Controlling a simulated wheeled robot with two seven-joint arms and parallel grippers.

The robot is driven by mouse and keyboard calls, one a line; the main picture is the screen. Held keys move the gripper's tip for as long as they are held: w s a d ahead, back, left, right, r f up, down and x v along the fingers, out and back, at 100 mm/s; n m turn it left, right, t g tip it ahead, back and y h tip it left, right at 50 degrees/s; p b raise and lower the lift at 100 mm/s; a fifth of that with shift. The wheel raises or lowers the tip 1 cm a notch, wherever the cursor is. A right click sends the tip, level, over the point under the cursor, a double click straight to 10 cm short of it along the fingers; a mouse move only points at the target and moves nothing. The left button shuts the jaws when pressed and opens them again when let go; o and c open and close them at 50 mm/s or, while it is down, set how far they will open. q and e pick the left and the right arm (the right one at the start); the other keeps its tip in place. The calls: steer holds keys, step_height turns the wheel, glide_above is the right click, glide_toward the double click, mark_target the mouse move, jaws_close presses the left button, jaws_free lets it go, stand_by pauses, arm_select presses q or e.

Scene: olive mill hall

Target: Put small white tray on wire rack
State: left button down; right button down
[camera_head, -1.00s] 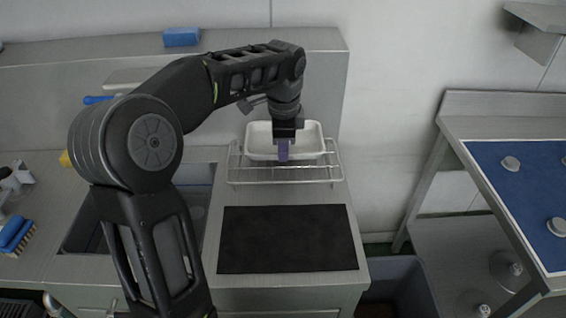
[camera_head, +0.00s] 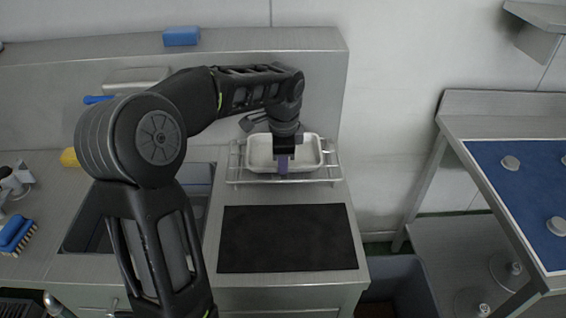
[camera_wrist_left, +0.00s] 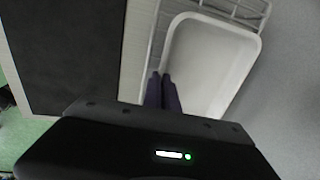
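The small white tray (camera_head: 308,153) is at the wire rack (camera_head: 334,172), within its outline and level, and appears to rest on it. My left gripper (camera_head: 283,165) reaches down at the tray's near rim, its purple fingers close together with the rim between them. In the left wrist view the two fingers (camera_wrist_left: 162,92) meet the edge of the empty tray (camera_wrist_left: 208,62), and rack wires (camera_wrist_left: 245,10) show beyond it. Contact under the tray is hidden. My right gripper is in neither view.
A black mat (camera_head: 288,238) lies in front of the rack. A sink (camera_head: 90,235) is at the left, partly behind my arm. A blue sponge (camera_head: 181,36) lies on the back ledge. A blue-topped table (camera_head: 515,185) stands at the right.

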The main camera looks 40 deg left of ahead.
arm_select(q)
steer(key=shift+f, duration=0.2)
steer(key=c, duration=1.7)
jaws_free()
steer(key=shift+r, duration=0.1)
steer(key=r, duration=0.4)
steer(key=s+r, duration=0.1)
steer(key=r, duration=0.3)
steer(key=d+r, duration=0.1)
steer(key=r, duration=0.3)
steer(key=shift+s, duration=0.25)
